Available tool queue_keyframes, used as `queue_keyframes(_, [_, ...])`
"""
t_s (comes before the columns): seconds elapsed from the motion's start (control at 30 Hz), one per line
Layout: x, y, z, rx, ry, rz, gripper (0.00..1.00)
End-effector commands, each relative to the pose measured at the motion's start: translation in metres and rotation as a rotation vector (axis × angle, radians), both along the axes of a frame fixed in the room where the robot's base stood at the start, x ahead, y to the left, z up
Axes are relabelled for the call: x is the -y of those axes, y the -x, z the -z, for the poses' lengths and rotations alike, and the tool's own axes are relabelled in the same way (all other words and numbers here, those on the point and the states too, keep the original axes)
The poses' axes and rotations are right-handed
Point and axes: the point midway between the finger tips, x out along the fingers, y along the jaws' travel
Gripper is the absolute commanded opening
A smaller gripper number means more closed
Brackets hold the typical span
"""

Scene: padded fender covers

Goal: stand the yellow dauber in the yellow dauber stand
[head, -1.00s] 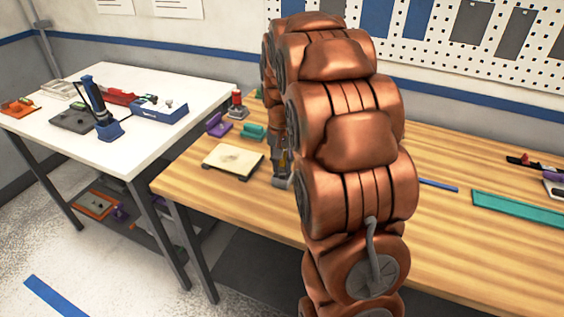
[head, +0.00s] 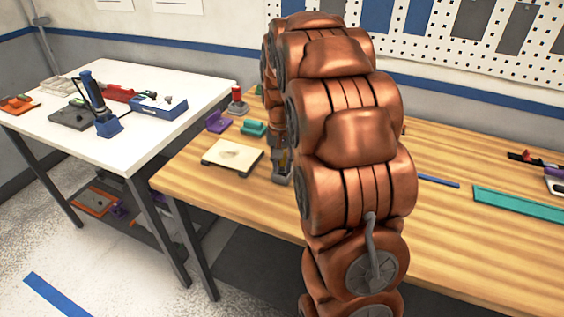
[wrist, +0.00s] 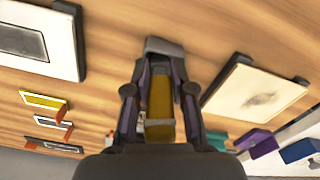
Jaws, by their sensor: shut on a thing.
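The yellow dauber (wrist: 160,105) is between the fingers of my gripper (wrist: 162,50) in the wrist view, and the gripper is shut on it. The dauber's far end is hidden by the fingertips. In the head view my gripper (head: 282,172) is low over the wooden bench, right of the cream board, mostly hidden by my copper arm. A small yellow-edged piece (wrist: 44,101) lies at the left of the wrist view; I cannot tell whether it is the yellow dauber stand.
The cream board (head: 232,157) is close left of my gripper. Purple (head: 219,121) and teal (head: 254,128) pieces stand behind it. A teal strip (head: 520,211) lies at right. A white table (head: 150,78) stands left. Bare wood lies in front of the gripper.

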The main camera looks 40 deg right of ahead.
Motion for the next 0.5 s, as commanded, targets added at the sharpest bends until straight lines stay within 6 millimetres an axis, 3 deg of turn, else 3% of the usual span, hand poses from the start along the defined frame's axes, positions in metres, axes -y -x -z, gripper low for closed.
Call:
queue_keyframes(0.13, [0.0,0.0,0.0029,0.0,0.0,0.0,0.0])
queue_keyframes(0.17, [0.0,0.0001,0.0026,0.0,0.0,0.0,0.26])
queue_keyframes(0.4, [0.0,0.0001,0.0022,0.0,0.0,0.0,0.51])
queue_keyframes(0.5, [-0.0001,0.0001,0.0023,-0.001,-0.001,0.0,0.53])
